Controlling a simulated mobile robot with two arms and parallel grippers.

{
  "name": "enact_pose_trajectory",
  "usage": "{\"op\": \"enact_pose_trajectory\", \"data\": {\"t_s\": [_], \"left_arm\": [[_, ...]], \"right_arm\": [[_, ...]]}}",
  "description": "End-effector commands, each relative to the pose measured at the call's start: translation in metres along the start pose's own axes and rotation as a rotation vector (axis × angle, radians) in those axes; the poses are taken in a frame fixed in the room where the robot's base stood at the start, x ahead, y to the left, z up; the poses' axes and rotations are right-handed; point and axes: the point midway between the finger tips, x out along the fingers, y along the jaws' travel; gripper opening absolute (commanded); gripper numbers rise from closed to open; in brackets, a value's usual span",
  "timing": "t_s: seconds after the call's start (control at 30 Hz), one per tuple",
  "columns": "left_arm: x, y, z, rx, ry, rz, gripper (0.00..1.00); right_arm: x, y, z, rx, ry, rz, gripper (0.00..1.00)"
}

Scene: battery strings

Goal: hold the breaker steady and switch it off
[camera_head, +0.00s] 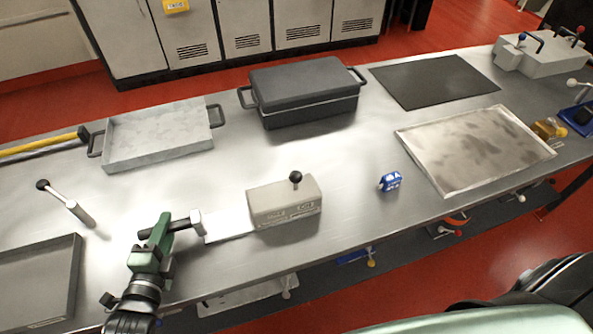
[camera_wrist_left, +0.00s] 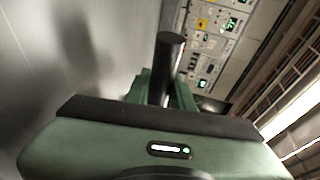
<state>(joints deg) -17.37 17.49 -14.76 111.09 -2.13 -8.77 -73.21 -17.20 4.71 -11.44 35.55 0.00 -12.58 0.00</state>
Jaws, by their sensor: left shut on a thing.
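The breaker is a beige box (camera_head: 285,205) on the steel bench, with a black-knobbed lever (camera_head: 295,178) standing up from its top. A pale flat plate (camera_head: 229,226) reaches left from the box to a silver post that carries a dark round bar (camera_head: 181,225). My left gripper (camera_head: 160,232), green and black, is shut on this bar, left of the box. In the left wrist view the dark bar (camera_wrist_left: 168,68) rises from between the fingers, which are mostly hidden by the gripper body. My right gripper is not in view.
A grey tray (camera_head: 160,137) and a dark lidded box (camera_head: 305,90) stand behind. A small blue item (camera_head: 390,181) and a stained tray (camera_head: 472,147) lie to the right. A loose black-knobbed lever (camera_head: 66,203) and a dark tray (camera_head: 38,290) are at left.

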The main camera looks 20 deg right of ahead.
Motion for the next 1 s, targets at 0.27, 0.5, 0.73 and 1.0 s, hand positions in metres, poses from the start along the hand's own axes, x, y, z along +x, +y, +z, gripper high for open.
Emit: {"op": "enact_pose_trajectory", "data": {"t_s": [0.27, 0.5, 0.73, 1.0], "left_arm": [[0.000, -0.004, -0.001, -0.009, 0.003, -0.011, 0.00], [0.001, -0.002, -0.001, -0.006, 0.002, -0.008, 0.00], [0.001, 0.003, 0.000, -0.003, 0.001, -0.003, 0.00], [0.000, 0.006, 0.000, -0.001, 0.000, 0.004, 0.00]], "right_arm": [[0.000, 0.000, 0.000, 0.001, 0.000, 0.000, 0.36], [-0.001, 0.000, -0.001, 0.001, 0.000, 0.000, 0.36], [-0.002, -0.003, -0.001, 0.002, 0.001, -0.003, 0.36], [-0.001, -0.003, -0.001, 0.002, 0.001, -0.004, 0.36]]}}
